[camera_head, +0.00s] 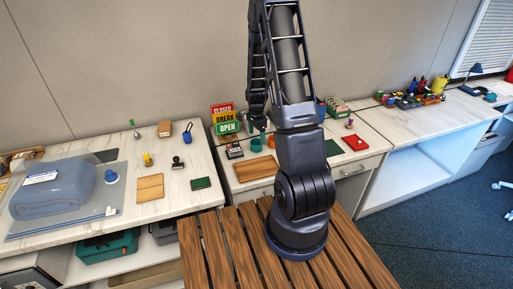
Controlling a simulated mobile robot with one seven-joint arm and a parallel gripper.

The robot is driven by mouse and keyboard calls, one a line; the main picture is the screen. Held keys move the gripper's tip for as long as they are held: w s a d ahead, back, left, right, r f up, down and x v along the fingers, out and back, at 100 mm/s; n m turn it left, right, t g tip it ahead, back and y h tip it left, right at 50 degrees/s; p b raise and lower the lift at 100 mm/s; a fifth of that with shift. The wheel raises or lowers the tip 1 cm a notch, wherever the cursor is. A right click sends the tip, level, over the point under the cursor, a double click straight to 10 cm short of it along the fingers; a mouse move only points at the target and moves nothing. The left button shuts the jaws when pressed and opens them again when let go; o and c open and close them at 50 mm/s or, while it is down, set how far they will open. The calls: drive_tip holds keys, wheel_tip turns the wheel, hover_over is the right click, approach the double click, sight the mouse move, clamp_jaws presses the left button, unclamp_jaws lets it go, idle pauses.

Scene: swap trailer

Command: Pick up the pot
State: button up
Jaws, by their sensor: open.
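My arm rises from a slatted wooden platform in the middle of the camera_head view, and its end hangs over the counter. My gripper (257,124) is small and dark and points down there; it is open, with nothing visibly held. A small teal round vessel (256,145) stands on the counter just below it, apparently apart from it. This may be the pot, but it is too small to be sure. A dark blue item (321,111) behind my arm is partly hidden, and I cannot tell what it is.
A sign stack reading CLOSED, BREAK, OPEN (225,119) stands left of my gripper. A wooden board (256,168) lies in front of the teal vessel. A red item (356,142) lies to the right. A large bluish wrapped bundle (55,190) fills the left counter.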

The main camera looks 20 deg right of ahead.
sight(256, 142)
drive_tip(key=shift+s+a+f, duration=0.1)
drive_tip(key=shift+s+f, duration=0.05)
drive_tip(key=shift+f, duration=1.2)
drive_tip(key=shift+s+a+f, duration=0.1)
drive_tip(key=shift+s+f, duration=0.05)
drive_tip(key=shift+f, duration=1.2)
drive_tip(key=c, duration=1.1)
drive_tip(key=shift+o, duration=0.2)
drive_tip(key=shift+r, duration=0.1)
wheel_tip(256, 142, up, 20)
